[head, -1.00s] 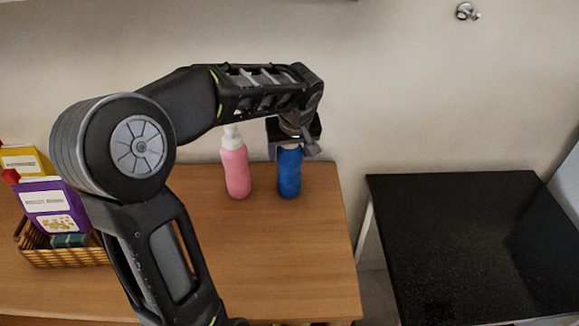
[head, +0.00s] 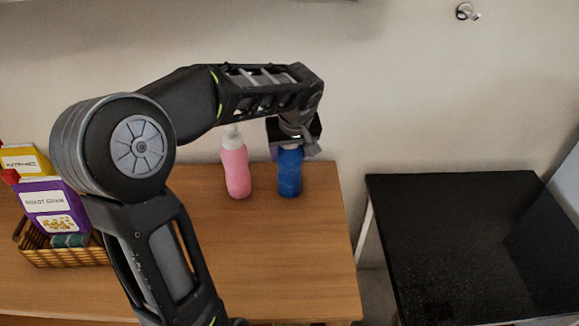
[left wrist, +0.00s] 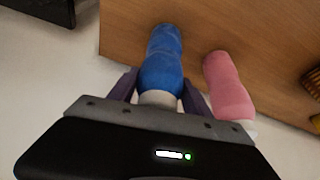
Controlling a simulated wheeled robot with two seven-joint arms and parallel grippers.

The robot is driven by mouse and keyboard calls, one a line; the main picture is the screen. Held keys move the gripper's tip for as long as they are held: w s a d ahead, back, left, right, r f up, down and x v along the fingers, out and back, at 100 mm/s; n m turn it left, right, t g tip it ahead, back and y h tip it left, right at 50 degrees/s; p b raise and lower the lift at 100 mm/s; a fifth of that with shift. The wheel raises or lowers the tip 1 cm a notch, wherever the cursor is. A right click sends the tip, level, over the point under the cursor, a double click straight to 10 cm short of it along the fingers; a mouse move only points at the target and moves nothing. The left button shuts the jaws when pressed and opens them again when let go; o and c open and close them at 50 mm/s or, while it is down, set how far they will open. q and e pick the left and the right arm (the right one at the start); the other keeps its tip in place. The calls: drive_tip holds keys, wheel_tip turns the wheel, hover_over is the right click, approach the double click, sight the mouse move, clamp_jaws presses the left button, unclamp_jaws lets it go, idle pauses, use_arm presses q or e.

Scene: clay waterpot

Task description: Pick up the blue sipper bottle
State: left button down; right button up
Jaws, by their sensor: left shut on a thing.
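The blue sipper bottle (head: 289,175) stands upright near the back right of the wooden table. My left gripper (head: 290,150) reaches down over it from above and is shut on its upper part, hiding most of the top. In the left wrist view the blue bottle (left wrist: 163,62) lies between the two fingers of my left gripper (left wrist: 160,92), with its pale neck close to the palm. The bottle's base appears to be at the table top; I cannot tell if there is any gap. My right gripper is not in view.
A pink bottle (head: 236,172) with a white cap stands just left of the blue one, close to the gripper. A wicker basket (head: 68,257) with boxes is at the left. A black-topped table (head: 470,240) stands at the right, across a gap.

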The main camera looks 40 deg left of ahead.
use_arm(q)
drive_tip(key=shift+r, duration=0.1)
wheel_tip(320, 180, up, 10)
drive_tip(key=shift+f+b, duration=0.1)
drive_tip(key=shift+b, duration=0.2)
idle(0.9)
